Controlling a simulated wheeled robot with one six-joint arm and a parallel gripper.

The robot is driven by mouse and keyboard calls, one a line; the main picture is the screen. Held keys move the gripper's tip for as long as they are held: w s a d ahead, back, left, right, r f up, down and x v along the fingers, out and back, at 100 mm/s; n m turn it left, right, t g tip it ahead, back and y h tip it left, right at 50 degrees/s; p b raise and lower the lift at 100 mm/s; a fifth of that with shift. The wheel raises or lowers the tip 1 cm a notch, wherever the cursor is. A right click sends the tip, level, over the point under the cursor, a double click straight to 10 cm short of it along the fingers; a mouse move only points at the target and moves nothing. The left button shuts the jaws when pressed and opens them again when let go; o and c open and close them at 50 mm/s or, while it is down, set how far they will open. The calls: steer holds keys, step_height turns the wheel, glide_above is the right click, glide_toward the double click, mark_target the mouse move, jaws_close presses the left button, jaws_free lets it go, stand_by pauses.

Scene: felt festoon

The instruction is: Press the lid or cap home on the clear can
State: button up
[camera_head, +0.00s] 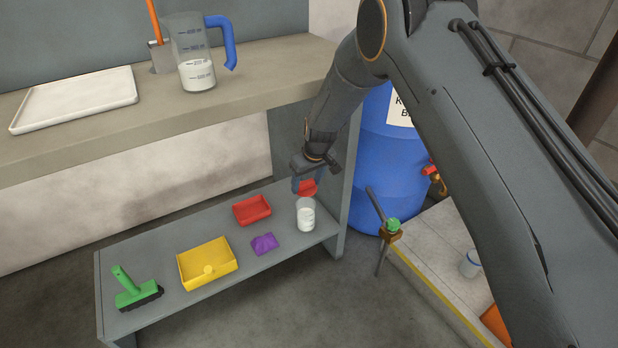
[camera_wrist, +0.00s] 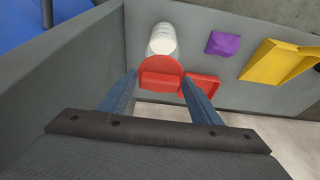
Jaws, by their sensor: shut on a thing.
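My gripper (camera_head: 307,180) is shut on a red lid (camera_head: 308,189), which also sits between the two blue fingers in the wrist view (camera_wrist: 160,66). The clear can (camera_head: 306,216) stands upright on the grey low shelf (camera_head: 215,252) near its right end, with white contents. In the head view the lid shows just above the can's top. In the wrist view the can (camera_wrist: 162,42) shows beyond the lid, which hides part of it. I cannot tell whether lid and rim touch.
A red tray (camera_head: 252,211), a purple cloth-like piece (camera_head: 264,244), a yellow tray (camera_head: 207,266) and a green brush (camera_head: 135,290) lie left of the can. A grey side panel (camera_head: 349,190) and blue barrel (camera_head: 391,150) stand at the right. A worktop (camera_head: 170,112) overhangs behind.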

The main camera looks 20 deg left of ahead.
steer(key=shift+f+b, duration=1.65)
steer(key=shift+f, duration=1.55)
steer(key=shift+f, duration=0.15)
steer(key=o, duration=1.1)
steer(key=shift+o, duration=0.4)
steer(key=o, duration=0.4)
steer(key=shift+r+p, duration=1.85)
steer(key=shift+r, duration=1.7)
